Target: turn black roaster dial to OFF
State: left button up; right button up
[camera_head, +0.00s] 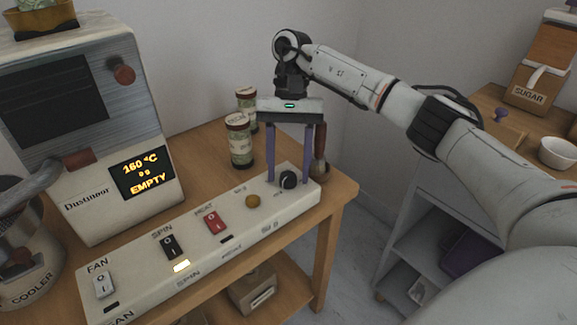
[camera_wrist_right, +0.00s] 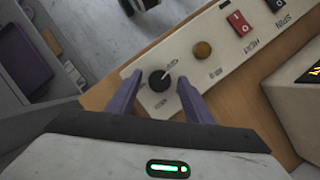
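The black roaster dial (camera_head: 288,180) is a round knob at the right end of the white control strip (camera_head: 215,244). It also shows in the right wrist view (camera_wrist_right: 158,80), with a pale pointer mark toward the upper right; its small labels are unreadable. My right gripper (camera_head: 290,180) reaches down from above with purple fingers spread. In the right wrist view, its fingertips (camera_wrist_right: 160,77) stand on either side of the dial, with a visible gap. The gripper is open and holds nothing. My left gripper is not in view.
The strip also carries a yellow button (camera_head: 252,201), a red HEAT switch (camera_head: 215,222), a black SPIN switch (camera_head: 171,247) and a white FAN switch (camera_head: 103,284). The roaster (camera_head: 85,130) displays 160 °C and EMPTY. Two jars (camera_head: 239,143) stand behind the strip, near the gripper.

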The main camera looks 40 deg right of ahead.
jog(key=p+v, duration=0.3)
jog(key=v, duration=0.7)
jog(key=shift+r, duration=0.15)
dwell(0.4)
